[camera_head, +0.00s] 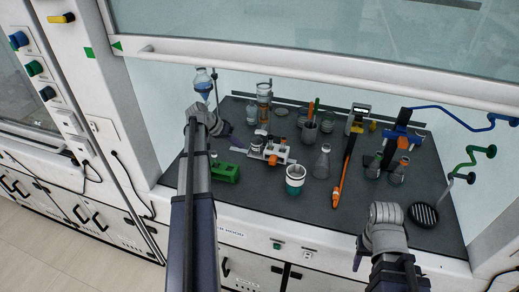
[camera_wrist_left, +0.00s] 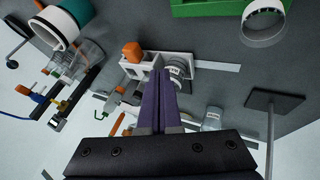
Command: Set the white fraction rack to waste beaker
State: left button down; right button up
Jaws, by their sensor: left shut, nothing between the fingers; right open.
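The white fraction rack (camera_head: 272,152) stands mid-bench with an orange-capped item and small vials at it. It also shows in the left wrist view (camera_wrist_left: 136,70), just beyond my fingertips. My left gripper (camera_head: 237,149) is shut and empty, left of the rack. Its purple fingers (camera_wrist_left: 160,76) overlap the rack's edge in the wrist view; I cannot tell if they touch. A white beaker with a teal band (camera_head: 295,180), apparently the waste beaker, stands in front and right of the rack. It also shows in the wrist view (camera_wrist_left: 62,24). My right gripper (camera_head: 357,262) is open at the bench's front edge.
A green block (camera_head: 225,172) stands left of the rack. A clear flask (camera_head: 322,162) and an orange-black tool (camera_head: 343,170) are right of the beaker. Flasks (camera_head: 398,172) and a round black grille (camera_head: 424,214) are further right. The bench front is mostly clear.

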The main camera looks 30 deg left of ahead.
aim_at(272, 160)
pick_arm(q)
jog(key=b+x, duration=0.8)
jog(key=x, duration=0.2)
jog(key=shift+s+f+b, duration=0.1)
jog(key=shift+f+b, duration=0.2)
jog(key=shift+b, duration=0.05)
jog(key=d, duration=0.2)
jog(key=shift+w+d+r+p, duration=0.2)
jog(key=shift+d+r+p, duration=0.05)
jog(key=shift+r+p, duration=0.05)
jog(key=shift+w+d, duration=0.25)
jog(key=shift+d, duration=0.55)
jog(key=shift+d, duration=0.1)
jog(key=shift+w+d, duration=0.2)
jog(key=shift+d, duration=0.65)
jog(key=shift+w+d, duration=0.15)
jog(key=shift+d, duration=0.7)
